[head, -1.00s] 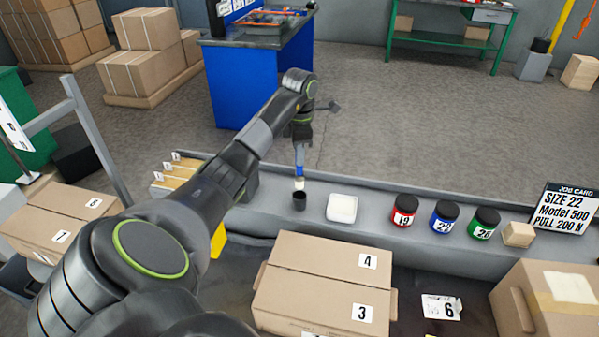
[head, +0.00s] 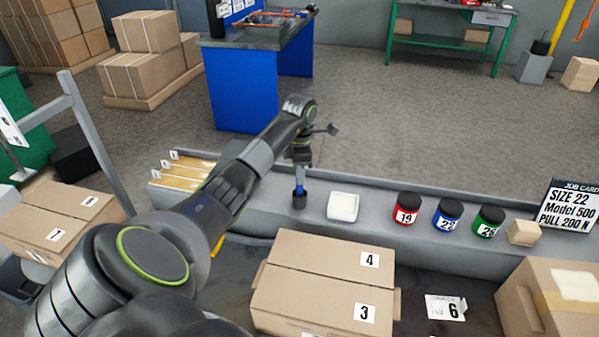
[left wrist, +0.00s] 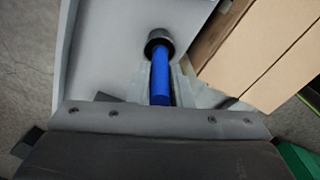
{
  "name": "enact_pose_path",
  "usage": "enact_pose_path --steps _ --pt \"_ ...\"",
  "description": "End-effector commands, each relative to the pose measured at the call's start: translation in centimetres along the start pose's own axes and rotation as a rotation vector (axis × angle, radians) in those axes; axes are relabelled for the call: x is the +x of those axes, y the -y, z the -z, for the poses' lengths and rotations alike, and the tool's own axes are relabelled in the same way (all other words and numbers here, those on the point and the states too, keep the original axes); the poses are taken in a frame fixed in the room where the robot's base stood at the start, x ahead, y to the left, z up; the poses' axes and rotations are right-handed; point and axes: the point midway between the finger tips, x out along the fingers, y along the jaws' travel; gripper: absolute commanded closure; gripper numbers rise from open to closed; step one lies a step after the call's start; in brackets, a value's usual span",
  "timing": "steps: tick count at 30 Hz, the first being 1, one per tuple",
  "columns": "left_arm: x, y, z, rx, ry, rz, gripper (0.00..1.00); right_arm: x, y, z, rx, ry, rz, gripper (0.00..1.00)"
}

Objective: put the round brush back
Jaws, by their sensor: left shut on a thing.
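The round brush has a blue handle (left wrist: 160,82), seen in the left wrist view between my fingers. Its lower end is inside a small dark cup (left wrist: 158,42); the bristles are hidden. In the head view the brush (head: 299,184) is upright, with its bottom in the dark cup (head: 299,201) on the grey shelf. My left gripper (head: 300,170) is just above the cup, shut on the blue handle. My right gripper is not in view.
A white dish (head: 342,207) stands just right of the cup. Red (head: 407,208), blue (head: 447,214) and green (head: 487,221) jars stand farther right, near a small tan block (head: 523,232). A cardboard box (head: 325,285) is in front of the shelf (head: 375,218).

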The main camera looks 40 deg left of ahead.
Motion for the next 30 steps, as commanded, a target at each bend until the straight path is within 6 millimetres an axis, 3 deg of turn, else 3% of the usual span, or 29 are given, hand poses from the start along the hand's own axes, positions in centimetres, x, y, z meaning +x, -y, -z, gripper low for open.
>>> enact_pose_path --steps 1,6,18,22,25,30 --pt "0.2 0.0 0.0 0.000 0.000 0.000 0.80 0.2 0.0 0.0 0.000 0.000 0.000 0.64" --pt "0.1 0.0 0.0 0.000 0.000 0.000 0.60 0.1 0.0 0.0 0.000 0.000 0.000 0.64" --pt "-0.6 -0.1 0.0 0.000 0.002 -0.003 0.60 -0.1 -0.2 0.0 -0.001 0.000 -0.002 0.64" --pt "-2.8 -0.1 0.0 0.001 0.002 -0.005 0.60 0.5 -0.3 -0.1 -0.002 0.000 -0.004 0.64" --pt "-5.6 -0.1 0.0 0.000 0.003 -0.005 0.60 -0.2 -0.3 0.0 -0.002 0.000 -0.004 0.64" --pt "-8.0 0.0 0.0 0.000 0.000 0.000 0.60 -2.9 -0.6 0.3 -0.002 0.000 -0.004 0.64"
